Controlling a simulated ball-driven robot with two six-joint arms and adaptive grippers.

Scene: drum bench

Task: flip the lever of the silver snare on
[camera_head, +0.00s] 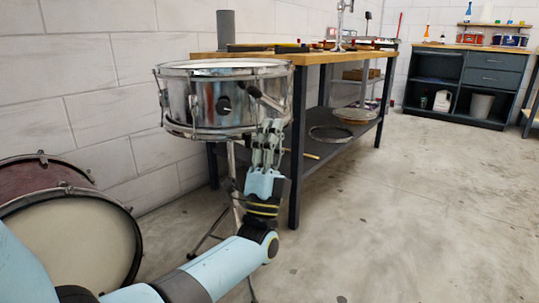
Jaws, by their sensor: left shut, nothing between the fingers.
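The silver snare (200,100) stands on a thin tripod stand at the left of the middle. Its lever (262,99) is a dark bar on the right part of the shell, slanting down to the right. My left gripper (269,128) is shut and empty. Its fingertips are just below the lever, in front of the shell's lower right part. I cannot tell if they touch the lever or the shell. My right gripper is not in view.
A bass drum (75,240) lies at the lower left beside my arm. A workbench (330,57) with a lower shelf stands right behind the snare. Dark cabinets (465,80) are at the far right. The floor (400,220) on the right is clear.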

